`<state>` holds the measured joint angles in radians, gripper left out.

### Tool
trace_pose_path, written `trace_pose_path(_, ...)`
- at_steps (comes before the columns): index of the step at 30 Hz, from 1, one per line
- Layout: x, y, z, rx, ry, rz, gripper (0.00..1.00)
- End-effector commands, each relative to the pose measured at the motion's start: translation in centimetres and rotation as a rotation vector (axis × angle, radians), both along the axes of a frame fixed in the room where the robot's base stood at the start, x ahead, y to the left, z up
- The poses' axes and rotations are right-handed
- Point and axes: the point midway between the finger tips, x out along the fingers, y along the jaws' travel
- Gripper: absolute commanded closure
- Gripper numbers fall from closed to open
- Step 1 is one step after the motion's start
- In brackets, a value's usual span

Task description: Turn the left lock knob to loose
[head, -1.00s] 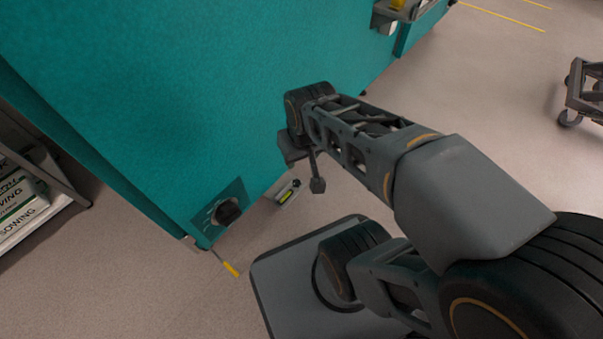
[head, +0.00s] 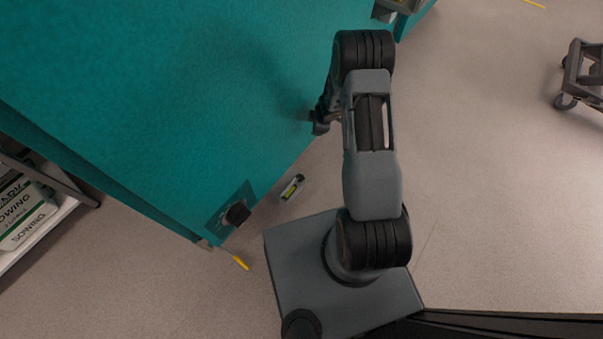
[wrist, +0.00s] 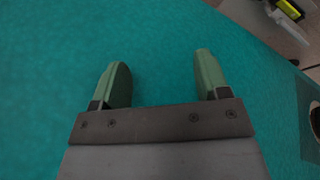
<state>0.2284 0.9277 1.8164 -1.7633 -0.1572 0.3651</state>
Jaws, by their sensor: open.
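The black lock knob (head: 238,213) sits on a dark plate near the lower corner of the teal chamber (head: 180,100) in the head view. Which way its pointer faces is too small to tell. In the wrist view, only a sliver of the knob (wrist: 317,102) shows at the right edge. My gripper (head: 314,118) is by the teal panel, well apart from the knob, up and to the right of it in the head view. In the wrist view, its two green fingers (wrist: 160,78) are apart with nothing between them, against the plain teal panel.
A small grey device with a yellow-green strip (head: 292,187) shows beside the chamber's edge; it also shows in the wrist view (wrist: 287,9). A shelf with white sowing bags (head: 25,212) stands at the left. A wheeled cart (head: 585,75) stands at the far right, with open floor between.

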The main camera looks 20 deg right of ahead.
Motion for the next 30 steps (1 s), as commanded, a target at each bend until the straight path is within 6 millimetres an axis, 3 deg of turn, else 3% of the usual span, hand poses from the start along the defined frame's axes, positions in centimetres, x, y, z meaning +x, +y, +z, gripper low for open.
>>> trace_pose_path(3,-2.1,0.9,-4.1,0.061,0.086,0.126,0.31)
trace_pose_path(6,-3.9,2.0,-6.7,0.124,0.152,0.244,0.31)
trace_pose_path(15,-7.9,3.7,-10.7,0.233,0.289,0.443,0.31)
trace_pose_path(30,-8.3,7.0,-19.0,0.239,0.300,0.457,0.31)
